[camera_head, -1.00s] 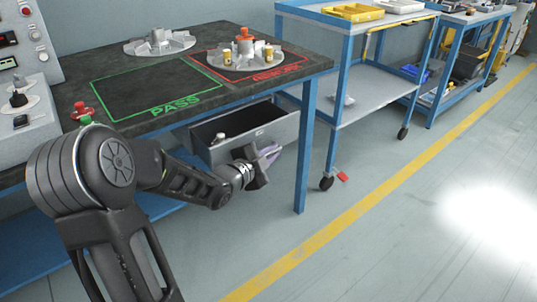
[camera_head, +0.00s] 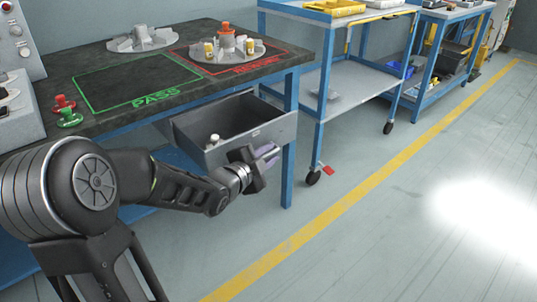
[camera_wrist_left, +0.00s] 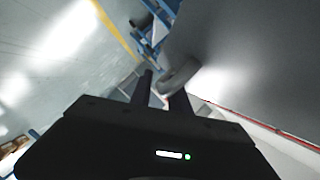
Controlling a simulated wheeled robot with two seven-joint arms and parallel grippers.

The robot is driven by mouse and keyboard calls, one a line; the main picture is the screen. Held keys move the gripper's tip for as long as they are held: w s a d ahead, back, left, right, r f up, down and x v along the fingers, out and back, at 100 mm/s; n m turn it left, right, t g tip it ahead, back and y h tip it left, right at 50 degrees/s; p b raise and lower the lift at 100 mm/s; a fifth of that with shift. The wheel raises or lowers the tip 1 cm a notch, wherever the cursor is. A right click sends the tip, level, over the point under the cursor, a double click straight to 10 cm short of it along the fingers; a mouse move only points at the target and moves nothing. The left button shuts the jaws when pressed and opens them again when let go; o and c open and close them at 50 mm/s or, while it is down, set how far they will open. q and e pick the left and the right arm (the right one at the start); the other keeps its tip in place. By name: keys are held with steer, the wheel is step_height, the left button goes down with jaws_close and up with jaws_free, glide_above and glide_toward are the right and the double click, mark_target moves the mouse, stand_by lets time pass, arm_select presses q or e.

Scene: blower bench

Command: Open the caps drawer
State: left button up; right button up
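The grey drawer (camera_head: 262,132) under the bench stands well pulled out. A small white round piece (camera_head: 214,139) lies inside near its front left. My left gripper (camera_head: 268,153) is low at the drawer's outer front face. In the left wrist view, its two dark fingers (camera_wrist_left: 160,92) stand a little apart, with the rounded grey handle (camera_wrist_left: 181,74) at and partly between their tips. The grip looks closed on that handle, though the contact is partly hidden. The drawer's grey front fills the upper right of that view. My right gripper is not in view.
The dark bench top (camera_head: 90,62) carries green and red marked areas, metal fixtures and a red-and-green button piece (camera_head: 66,111). A blue bench leg (camera_head: 290,150) stands just right of the drawer. A blue cart (camera_head: 322,110) is farther right. The floor in front is clear.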

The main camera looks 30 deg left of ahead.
arm_select(q)
steer(key=shift+o, duration=0.7)
steer(key=shift+s, duration=0.1)
steer(key=p+v, duration=0.2)
steer(key=v, duration=0.4)
steer(key=shift+s+r, duration=0.25)
steer(key=shift+s, duration=0.5)
